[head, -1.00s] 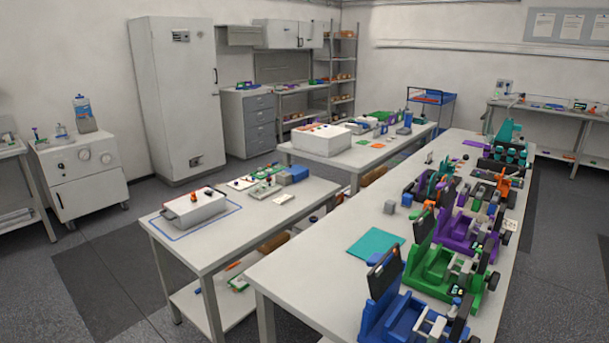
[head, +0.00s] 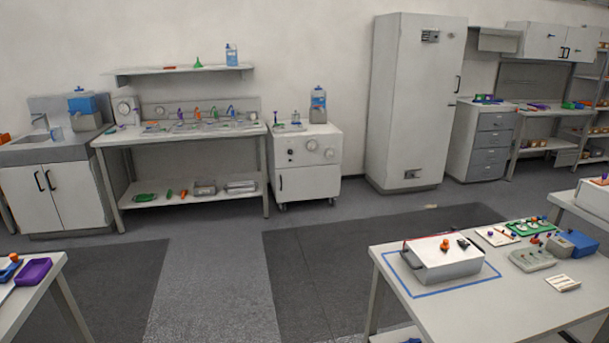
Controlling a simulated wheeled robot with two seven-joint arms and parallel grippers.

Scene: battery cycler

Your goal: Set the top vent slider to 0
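The tall light-grey cabinet (head: 415,105) stands against the back wall, right of centre. A small dark vent-like panel (head: 430,36) is high on its front, and a similar panel (head: 412,173) is low on it. I cannot make out a slider or its setting at this distance. The cabinet door is shut, with a dark handle at its right edge. Neither of my grippers is in view.
A table (head: 455,322) with a grey-white box (head: 442,260) stands at front right, between me and the cabinet. A small wheeled cabinet (head: 305,165) stands left of the tall one. Dark floor mats (head: 345,262) lie on open floor at centre and left.

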